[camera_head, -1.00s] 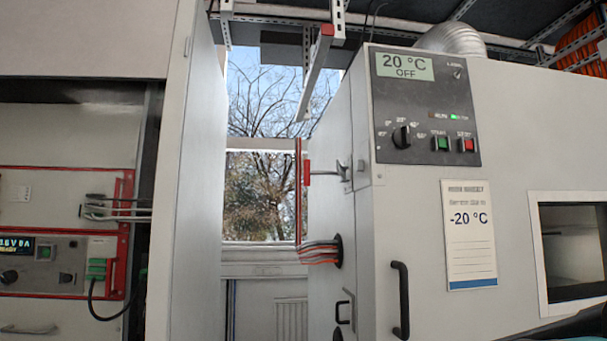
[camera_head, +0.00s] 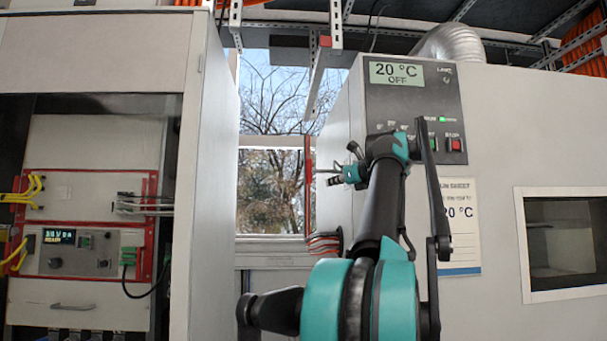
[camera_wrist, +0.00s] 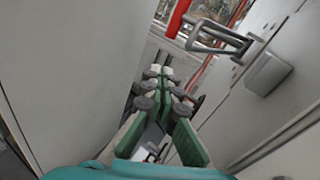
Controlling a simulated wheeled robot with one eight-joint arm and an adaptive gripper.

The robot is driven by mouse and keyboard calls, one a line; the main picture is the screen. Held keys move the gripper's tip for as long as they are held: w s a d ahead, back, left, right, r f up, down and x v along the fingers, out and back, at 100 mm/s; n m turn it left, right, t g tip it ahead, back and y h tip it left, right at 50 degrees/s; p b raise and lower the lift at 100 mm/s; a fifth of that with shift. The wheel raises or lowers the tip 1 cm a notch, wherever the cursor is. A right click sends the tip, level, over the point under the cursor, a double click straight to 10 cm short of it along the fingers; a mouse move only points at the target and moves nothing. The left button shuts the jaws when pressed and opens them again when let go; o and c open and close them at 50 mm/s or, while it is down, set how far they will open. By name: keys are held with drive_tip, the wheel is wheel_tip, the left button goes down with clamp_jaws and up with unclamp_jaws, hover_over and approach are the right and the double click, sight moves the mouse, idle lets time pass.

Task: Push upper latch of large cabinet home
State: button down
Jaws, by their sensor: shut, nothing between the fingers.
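The large cabinet (camera_head: 490,110), a pale grey chamber with a control panel, stands on the right. In the wrist view its upper latch is a metal bar-and-loop lever (camera_wrist: 225,42) with a red grip (camera_wrist: 177,18), fixed to a grey mount (camera_wrist: 268,72) on the cabinet's side wall. The lever stands out from the wall. My gripper (camera_wrist: 160,73) is shut and empty, below and left of the lever in the wrist view, apart from it there. In the head view my gripper (camera_head: 333,181) is beside the cabinet's side near the latch; my arm hides much of that area.
A tall cabinet wall (camera_head: 208,180) stands on the left, leaving a narrow gap before the window (camera_head: 270,185). Instruments with yellow cables (camera_head: 25,200) sit in the left rack. A metal rail (camera_head: 318,75) hangs overhead. Cables (camera_head: 324,241) enter the large cabinet's side.

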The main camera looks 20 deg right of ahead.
sight(310, 174)
wheel_tip(310, 174, up, 5)
drive_tip(key=s+m+t, duration=0.1)
drive_tip(key=s+m, duration=0.1)
drive_tip(key=w, duration=0.4)
drive_tip(key=w+a, duration=0.1)
drive_tip(key=w, duration=0.8)
drive_tip(key=shift+w+a+f, duration=0.1)
drive_tip(key=shift+w+a, duration=0.15)
drive_tip(key=shift+w, duration=0.15)
drive_tip(key=shift+h, duration=0.3)
